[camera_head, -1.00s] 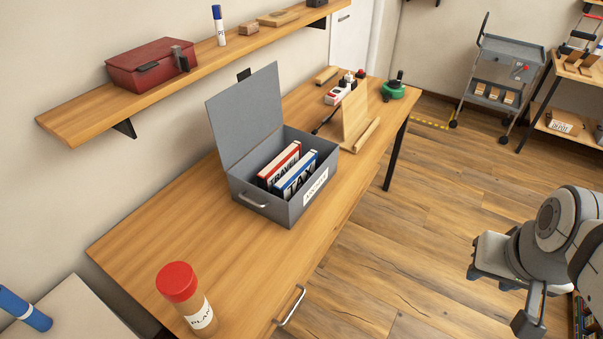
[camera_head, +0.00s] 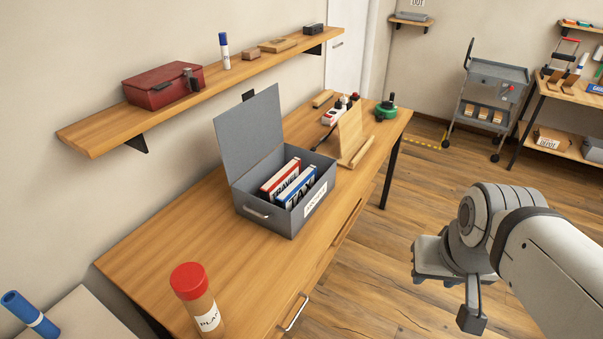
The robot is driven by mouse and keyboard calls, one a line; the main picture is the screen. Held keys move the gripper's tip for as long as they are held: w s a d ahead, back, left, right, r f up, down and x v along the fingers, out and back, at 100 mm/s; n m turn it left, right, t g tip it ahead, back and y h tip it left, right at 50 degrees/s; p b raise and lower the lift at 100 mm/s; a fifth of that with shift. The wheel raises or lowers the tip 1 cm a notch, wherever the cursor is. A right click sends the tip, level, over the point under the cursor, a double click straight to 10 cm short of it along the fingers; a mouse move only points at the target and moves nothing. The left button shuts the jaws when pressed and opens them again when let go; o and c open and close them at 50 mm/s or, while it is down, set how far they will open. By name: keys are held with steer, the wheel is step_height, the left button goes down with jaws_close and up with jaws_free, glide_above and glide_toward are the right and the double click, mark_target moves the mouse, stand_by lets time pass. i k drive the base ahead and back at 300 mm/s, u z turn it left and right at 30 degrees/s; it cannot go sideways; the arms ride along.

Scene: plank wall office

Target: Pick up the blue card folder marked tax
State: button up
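The blue card folder (camera_head: 297,187) stands in an open grey box (camera_head: 266,220) on the wooden desk. Its upper edge and white label show above the box's rim; the label reads like TAX, and the lower part is hidden in the box. A red folder marked TRAVEL (camera_head: 280,179) stands just behind it. My gripper (camera_head: 449,297) hangs over the floor to the right of the desk, well apart from the box.
The box's raised lid (camera_head: 248,132) stands at its back left. A red-capped jar (camera_head: 194,300) stands at the near desk end. A wooden stand (camera_head: 352,140) is beyond the box. A shelf (camera_head: 95,139) runs above the desk. The desktop left of the box is clear.

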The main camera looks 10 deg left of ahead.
mark_target(293, 193)
steer(key=i, duration=1)
steer(key=u, duration=0.05)
